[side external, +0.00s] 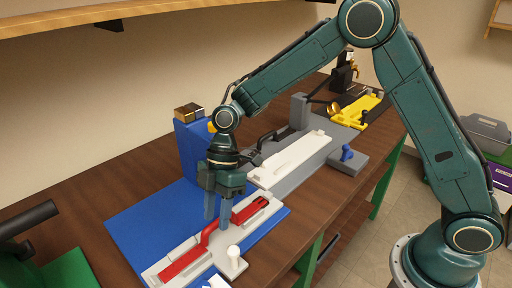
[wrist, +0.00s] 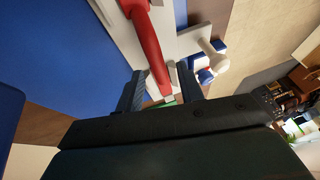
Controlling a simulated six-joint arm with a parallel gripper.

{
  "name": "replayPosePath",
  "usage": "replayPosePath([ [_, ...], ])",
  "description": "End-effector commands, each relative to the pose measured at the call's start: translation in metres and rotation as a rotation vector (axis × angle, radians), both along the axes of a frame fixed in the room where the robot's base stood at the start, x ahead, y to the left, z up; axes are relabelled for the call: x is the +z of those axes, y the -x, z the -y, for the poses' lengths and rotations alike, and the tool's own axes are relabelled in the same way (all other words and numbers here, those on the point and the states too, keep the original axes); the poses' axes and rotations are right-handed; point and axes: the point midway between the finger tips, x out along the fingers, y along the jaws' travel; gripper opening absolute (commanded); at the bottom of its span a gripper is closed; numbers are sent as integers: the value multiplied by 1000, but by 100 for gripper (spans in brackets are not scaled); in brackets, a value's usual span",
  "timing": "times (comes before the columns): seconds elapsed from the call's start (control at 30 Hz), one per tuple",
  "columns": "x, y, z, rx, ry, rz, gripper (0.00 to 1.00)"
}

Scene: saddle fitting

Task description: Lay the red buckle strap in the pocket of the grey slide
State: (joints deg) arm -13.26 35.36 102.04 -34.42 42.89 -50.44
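The red buckle strap (side external: 250,211) lies along a light grey slide (side external: 264,217) on the blue board. Its wide red end (side external: 180,264) is toward the front left. I cannot tell how deep the strap sits in the slide's pocket. My gripper (side external: 218,218) points down over the middle of the slide, close to the strap. In the wrist view the strap (wrist: 146,40) runs down between the two fingers of my gripper (wrist: 163,78). The fingers are open, with a gap to the strap on each side.
A white round knob (side external: 233,252) stands at the slide's near side. A blue block (side external: 190,150) rises behind the board. To the right lie a grey board with a white slide (side external: 292,160) and a blue knob (side external: 346,153), then a yellow fixture (side external: 357,109).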

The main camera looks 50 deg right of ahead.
Motion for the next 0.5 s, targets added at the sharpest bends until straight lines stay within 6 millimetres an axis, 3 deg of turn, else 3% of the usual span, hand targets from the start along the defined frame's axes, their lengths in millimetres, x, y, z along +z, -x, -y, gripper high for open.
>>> replayPosePath([
  [0.13, 23, -6, 10, -2, -1, 5, 38],
  [0.5, 77, -5, 9, 0, -1, 3, 38],
])
